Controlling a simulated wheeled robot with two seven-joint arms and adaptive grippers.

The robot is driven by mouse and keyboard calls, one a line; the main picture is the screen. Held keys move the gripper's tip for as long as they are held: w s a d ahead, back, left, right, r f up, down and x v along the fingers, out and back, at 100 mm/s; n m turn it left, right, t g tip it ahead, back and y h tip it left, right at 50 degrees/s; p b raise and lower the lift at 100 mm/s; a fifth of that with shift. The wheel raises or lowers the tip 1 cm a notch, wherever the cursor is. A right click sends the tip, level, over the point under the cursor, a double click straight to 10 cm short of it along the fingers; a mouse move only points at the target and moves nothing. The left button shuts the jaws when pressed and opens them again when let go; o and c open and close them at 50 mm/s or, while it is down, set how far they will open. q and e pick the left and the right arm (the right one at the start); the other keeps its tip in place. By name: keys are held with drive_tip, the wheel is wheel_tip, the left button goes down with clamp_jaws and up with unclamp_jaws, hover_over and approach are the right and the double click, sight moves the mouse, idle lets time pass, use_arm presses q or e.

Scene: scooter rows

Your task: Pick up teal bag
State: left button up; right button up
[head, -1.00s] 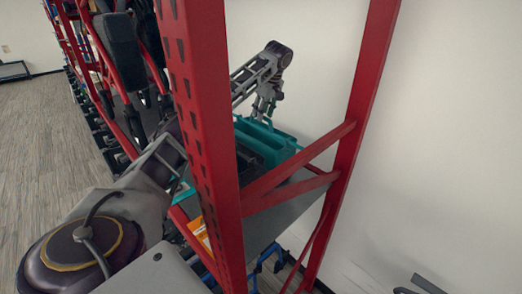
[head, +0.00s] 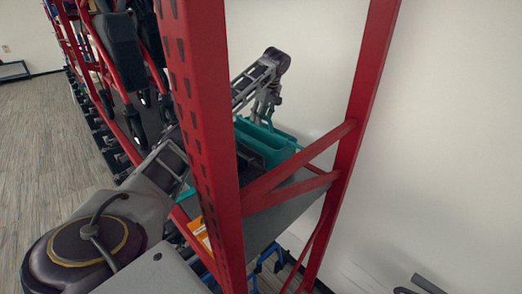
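The teal bag (head: 272,147) sits on the grey shelf of a red rack, behind the front red post and above the diagonal brace. It is open-topped, with a dark item beside its left part. My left arm reaches in from the left, passes behind the post and bends down over the bag. My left gripper (head: 262,116) points down at the bag's far top edge, close to it. Whether it touches, and whether its fingers are open or shut, is too small to tell. My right gripper does not show.
The red post (head: 205,140) and brace (head: 300,163) stand between my view and the bag. The grey shelf (head: 285,194) has bare room at its front. An orange label (head: 201,232) shows low behind the post. A white wall (head: 450,130) is at right.

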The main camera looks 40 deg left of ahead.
use_arm(q)
drive_tip(key=shift+x, duration=2.45)
drive_tip(key=shift+w+a, duration=0.1)
clamp_jaws()
drive_tip(key=shift+r, duration=0.1)
